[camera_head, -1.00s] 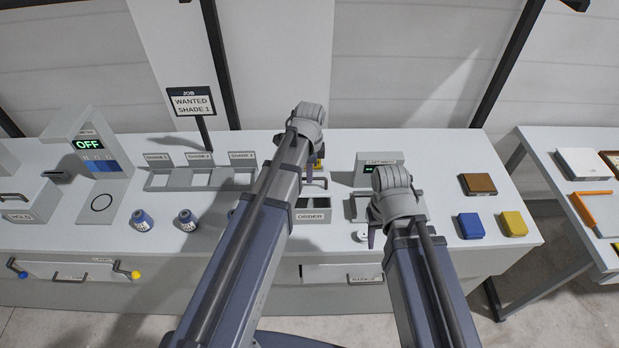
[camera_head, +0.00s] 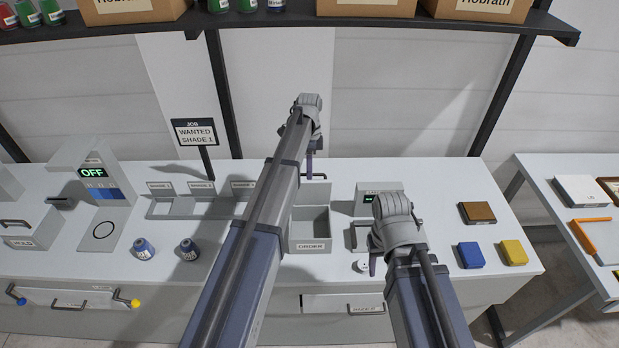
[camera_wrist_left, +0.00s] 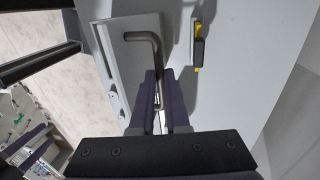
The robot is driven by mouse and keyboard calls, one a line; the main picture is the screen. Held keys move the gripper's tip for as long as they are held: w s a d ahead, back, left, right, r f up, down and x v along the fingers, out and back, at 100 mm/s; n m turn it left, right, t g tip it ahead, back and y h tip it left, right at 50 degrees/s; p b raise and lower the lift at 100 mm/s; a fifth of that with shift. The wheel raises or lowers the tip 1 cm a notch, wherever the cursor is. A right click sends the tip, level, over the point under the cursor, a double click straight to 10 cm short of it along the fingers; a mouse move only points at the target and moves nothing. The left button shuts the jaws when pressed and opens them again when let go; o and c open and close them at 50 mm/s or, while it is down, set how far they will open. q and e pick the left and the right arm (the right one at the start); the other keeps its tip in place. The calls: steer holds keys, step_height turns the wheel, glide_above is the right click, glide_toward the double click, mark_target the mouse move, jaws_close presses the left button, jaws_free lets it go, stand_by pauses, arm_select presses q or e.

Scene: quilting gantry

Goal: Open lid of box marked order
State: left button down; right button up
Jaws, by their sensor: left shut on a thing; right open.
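My left gripper (camera_head: 311,158) is above and behind the box, shut on the lid's handle (camera_head: 314,176). In the left wrist view, the fingers (camera_wrist_left: 160,100) close on the dark bent handle (camera_wrist_left: 157,60), which is fixed to the pale lid panel (camera_wrist_left: 128,62). My right gripper (camera_head: 372,264) is open and empty, right of the box over the bench.
A small display unit (camera_head: 378,189) stands right of the box. Blue (camera_head: 470,255) and yellow (camera_head: 513,252) blocks lie further right. Two spools (camera_head: 143,249) and shade trays (camera_head: 180,207) are at left. A JOB sign (camera_head: 195,132) stands behind. A shelf (camera_head: 285,20) crosses above.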

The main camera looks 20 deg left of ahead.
arm_select(q)
steer(key=shift+w+a+f+g+b, duration=0.2)
steer(key=shift+w+g+b, duration=0.15)
steer(key=shift+w, duration=0.15)
steer(key=shift+w+a+f+g+b, duration=0.1)
steer(key=shift+w+f+g+b, duration=0.15)
steer(key=shift+w+g, duration=0.15)
steer(key=shift+w+h, duration=0.1)
steer(key=shift+h, duration=0.2)
steer(key=c, duration=0.9)
jaws_free()
steer(key=shift+r, duration=0.1)
steer(key=p+v, duration=0.7)
steer(key=shift+w+r, duration=0.25)
steer(key=shift+r, duration=0.1)
